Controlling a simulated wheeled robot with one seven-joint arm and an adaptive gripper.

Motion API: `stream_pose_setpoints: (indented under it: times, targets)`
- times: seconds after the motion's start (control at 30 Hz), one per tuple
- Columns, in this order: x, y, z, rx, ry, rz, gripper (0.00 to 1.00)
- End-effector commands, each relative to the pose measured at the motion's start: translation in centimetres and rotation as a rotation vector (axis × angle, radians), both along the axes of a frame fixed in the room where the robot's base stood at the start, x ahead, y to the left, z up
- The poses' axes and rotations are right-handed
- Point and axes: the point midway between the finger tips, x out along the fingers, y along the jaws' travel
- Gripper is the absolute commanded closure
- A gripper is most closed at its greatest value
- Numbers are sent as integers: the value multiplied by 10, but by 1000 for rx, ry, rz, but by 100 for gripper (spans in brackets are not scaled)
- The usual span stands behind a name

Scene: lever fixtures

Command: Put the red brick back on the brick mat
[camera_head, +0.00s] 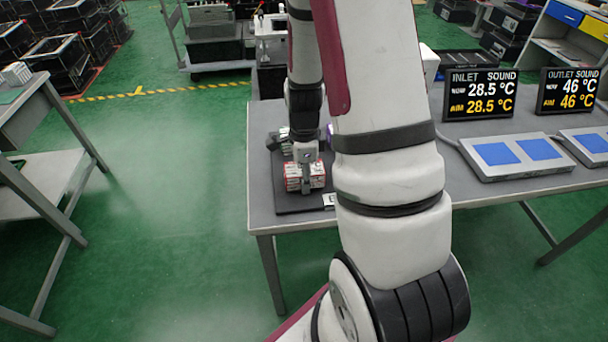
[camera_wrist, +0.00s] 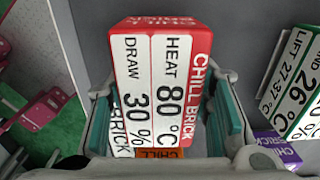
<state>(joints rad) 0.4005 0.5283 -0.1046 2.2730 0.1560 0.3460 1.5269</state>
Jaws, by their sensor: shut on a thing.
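The red brick (camera_head: 305,176) has white label panels; in the wrist view the red brick (camera_wrist: 160,80) reads "HEAT 80 °C" and "DRAW 30 %". My gripper (camera_head: 306,160) points down over the table's left end and is shut on the brick. In the wrist view my gripper (camera_wrist: 165,115) has a teal pad on each side of it. The dark brick mat (camera_head: 300,204) lies below the brick. I cannot tell whether the brick touches it. My arm hides part of the mat.
In the wrist view a green brick (camera_wrist: 300,85) and a purple brick (camera_wrist: 276,145) stand to the right. An orange piece (camera_wrist: 160,153) shows below the red brick. Two displays, inlet (camera_head: 478,94) and outlet (camera_head: 568,91), stand on the table (camera_head: 470,200) behind blue-pad panels (camera_head: 515,155).

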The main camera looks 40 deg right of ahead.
Motion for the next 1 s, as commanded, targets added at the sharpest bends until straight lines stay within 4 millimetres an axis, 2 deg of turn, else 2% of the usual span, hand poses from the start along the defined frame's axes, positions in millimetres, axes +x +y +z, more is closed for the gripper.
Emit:
stream_pose_setpoints:
  times: [0.13,0.17,0.23,0.53,0.67,0.77,1.0]
  targets:
    - [0,0,-3,0,0,-1,93]
    - [0,0,-3,0,0,-1,50]
    - [0,0,-3,0,0,-1,34]
    - [0,0,-2,0,0,0,34]
    - [0,0,4,-1,-2,1,34]
    - [1,-1,18,-2,-3,1,34]
    - [1,0,68,-3,-6,2,34]
